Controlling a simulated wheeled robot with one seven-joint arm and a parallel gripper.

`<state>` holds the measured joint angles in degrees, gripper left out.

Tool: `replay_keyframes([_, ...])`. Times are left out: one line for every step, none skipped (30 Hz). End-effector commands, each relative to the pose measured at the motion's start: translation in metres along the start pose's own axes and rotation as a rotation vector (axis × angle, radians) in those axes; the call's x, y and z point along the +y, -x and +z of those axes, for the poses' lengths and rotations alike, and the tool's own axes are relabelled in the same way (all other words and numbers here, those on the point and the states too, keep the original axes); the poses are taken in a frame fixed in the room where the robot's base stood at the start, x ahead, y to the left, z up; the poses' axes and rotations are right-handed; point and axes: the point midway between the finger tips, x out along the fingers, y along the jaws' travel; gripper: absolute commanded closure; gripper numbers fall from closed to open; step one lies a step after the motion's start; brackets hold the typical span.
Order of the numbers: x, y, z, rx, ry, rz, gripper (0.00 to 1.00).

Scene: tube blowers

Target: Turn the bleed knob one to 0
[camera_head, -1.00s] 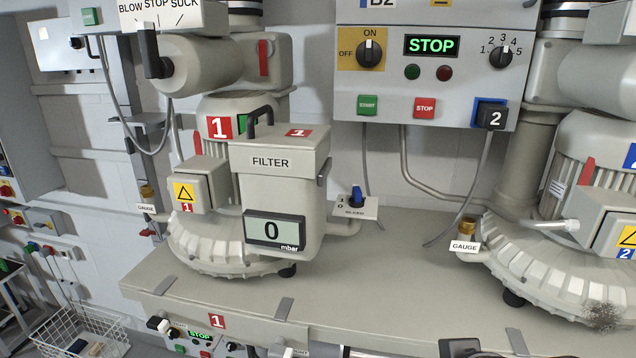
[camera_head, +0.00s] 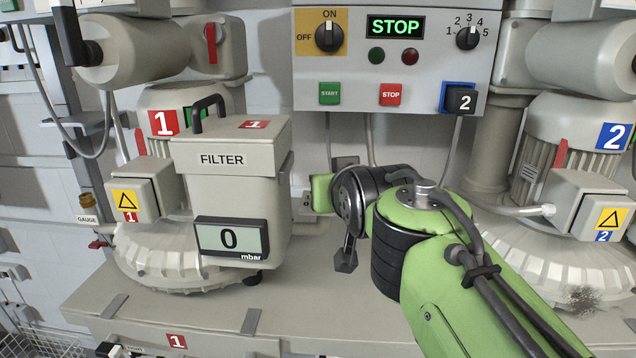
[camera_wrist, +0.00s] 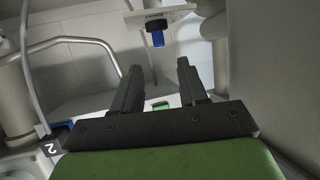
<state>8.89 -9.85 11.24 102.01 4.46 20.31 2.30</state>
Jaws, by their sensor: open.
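The bleed knob (camera_wrist: 157,35), blue with a black base, is on a small white labelled plate (camera_wrist: 172,15) at the top of the wrist view. The knob is ahead of my gripper (camera_wrist: 160,72), between the lines of the two dark fingers and apart from them. The fingers are open, with nothing between them. In the head view my green arm hides the knob, and only the edge of its plate (camera_head: 304,204) may show beside the filter box (camera_head: 225,170) marked 1. My fingers cannot be made out clearly there.
The filter's gauge display (camera_head: 231,238) reads 0. Blower 2 (camera_head: 560,250) stands at the right. The bench (camera_head: 290,315) is bare in front.

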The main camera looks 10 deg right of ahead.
Motion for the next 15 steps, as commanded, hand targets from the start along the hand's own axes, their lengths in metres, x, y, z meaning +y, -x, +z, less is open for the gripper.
replay_keyframes([0.000, -0.014, 0.000, -0.005, -0.001, 0.000, 0.57])
replay_keyframes([0.000, -0.022, 0.000, -0.006, -0.001, -0.001, 0.57])
replay_keyframes([0.000, -0.032, -0.001, -0.005, 0.000, -0.001, 0.57])
replay_keyframes([0.000, -0.039, 0.000, -0.005, 0.000, -0.001, 0.57])
replay_keyframes([0.000, -0.047, 0.000, -0.005, 0.000, -0.001, 0.57])
replay_keyframes([0.000, -0.056, -0.001, -0.005, 0.000, 0.000, 0.57])
replay_keyframes([0.000, -0.063, -0.001, -0.004, 0.000, -0.001, 0.57])
replay_keyframes([0.000, -0.069, -0.001, -0.004, 0.000, -0.001, 0.57])
replay_keyframes([0.000, -0.077, -0.001, -0.003, 0.000, -0.001, 0.57])
replay_keyframes([-0.001, -0.081, -0.001, -0.002, 0.000, -0.001, 0.57])
replay_keyframes([0.000, -0.086, -0.001, -0.003, 0.000, -0.001, 0.57])
replay_keyframes([0.000, -0.090, -0.001, -0.002, 0.000, -0.001, 0.57])
replay_keyframes([0.000, -0.093, -0.001, -0.002, 0.000, -0.001, 0.57])
replay_keyframes([0.000, -0.095, -0.001, -0.001, 0.000, -0.001, 0.57])
replay_keyframes([0.000, -0.097, -0.001, 0.001, 0.000, -0.001, 0.57])
